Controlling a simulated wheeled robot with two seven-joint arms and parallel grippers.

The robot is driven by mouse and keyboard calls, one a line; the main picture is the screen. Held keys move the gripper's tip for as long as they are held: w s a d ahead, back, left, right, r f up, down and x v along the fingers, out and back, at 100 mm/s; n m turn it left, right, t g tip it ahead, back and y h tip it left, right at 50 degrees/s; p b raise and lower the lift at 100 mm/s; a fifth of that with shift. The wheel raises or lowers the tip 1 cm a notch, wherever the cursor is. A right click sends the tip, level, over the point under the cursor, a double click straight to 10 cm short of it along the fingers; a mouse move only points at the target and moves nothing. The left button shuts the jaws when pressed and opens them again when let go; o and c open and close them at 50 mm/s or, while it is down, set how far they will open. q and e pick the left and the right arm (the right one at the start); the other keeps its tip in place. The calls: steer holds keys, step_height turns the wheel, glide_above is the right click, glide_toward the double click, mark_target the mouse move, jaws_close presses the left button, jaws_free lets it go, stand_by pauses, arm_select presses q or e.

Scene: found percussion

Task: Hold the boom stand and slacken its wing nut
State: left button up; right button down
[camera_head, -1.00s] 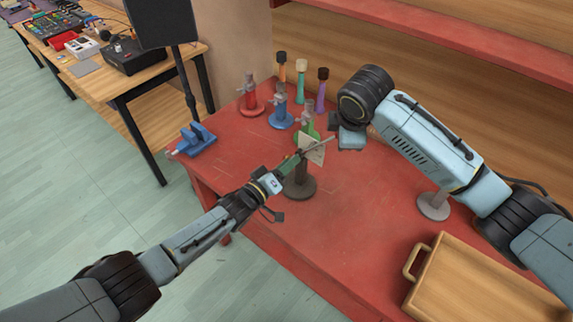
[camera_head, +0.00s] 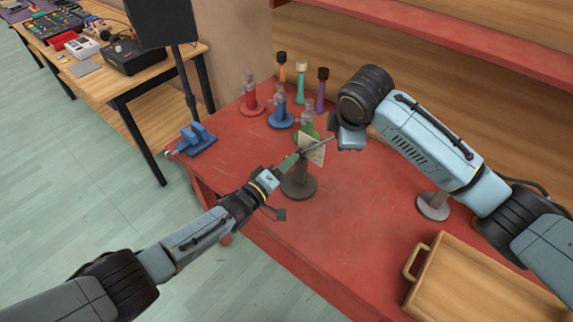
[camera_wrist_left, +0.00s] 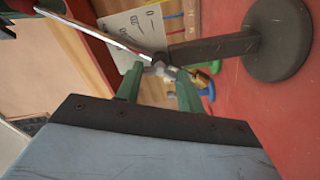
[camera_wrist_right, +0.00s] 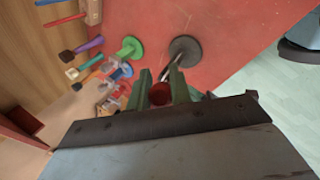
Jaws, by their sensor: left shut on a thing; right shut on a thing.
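The boom stand (camera_head: 299,187) stands on the red table, a dark post on a round base. A thin metal boom (camera_wrist_left: 98,32) runs from its top, by a pale card (camera_head: 315,148) with a printed scale. My left gripper (camera_head: 292,161) has its green fingers closed at the stand's head, around the small grey wing nut (camera_wrist_left: 160,69). My right gripper (camera_wrist_right: 160,80) is shut on a round red piece (camera_wrist_right: 160,94), seemingly the boom's far end.
Red (camera_head: 250,100), blue (camera_head: 281,114) and green (camera_head: 307,128) stands and several upright handles are behind. A blue vise (camera_head: 196,139) sits at the left edge. A grey round-based stand (camera_head: 433,206) is below my right arm; a wooden tray (camera_head: 416,292) lies front right.

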arm_select(q)
steer(key=o, duration=1)
steer(key=shift+s+a, duration=0.1)
steer(key=v, duration=1.1)
steer(key=shift+s+a, duration=0.3)
arm_select(e)
steer(key=c, duration=1.2)
jaws_free()
steer(key=shift+r, duration=0.1)
